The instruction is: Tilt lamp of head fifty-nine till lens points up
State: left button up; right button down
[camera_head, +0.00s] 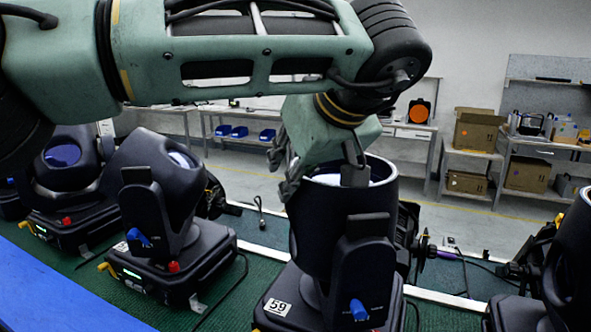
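Head fifty-nine (345,235) stands at the front centre, a dark moving-head lamp with a "59" label (278,307) on its base and a blue knob (358,309) on its yoke. Its lamp barrel is about upright, with the round rim facing up. A pale strip of the lens side shows inside the rim; the rest is hidden. My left gripper (318,176) is over the rim with its fingers spread. One finger is at the rim's left edge, the other reaches over the opening. I cannot tell whether either touches. My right gripper is not in view.
More moving heads stand at the left, the nearest one (160,200) with blue and red knobs, and another (570,260) at the right edge. Cables lie on the green surface (450,275). Benches, cardboard boxes (476,130) and blue bins (238,132) are far behind.

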pick_arm(q)
jog(key=v, duration=1.2)
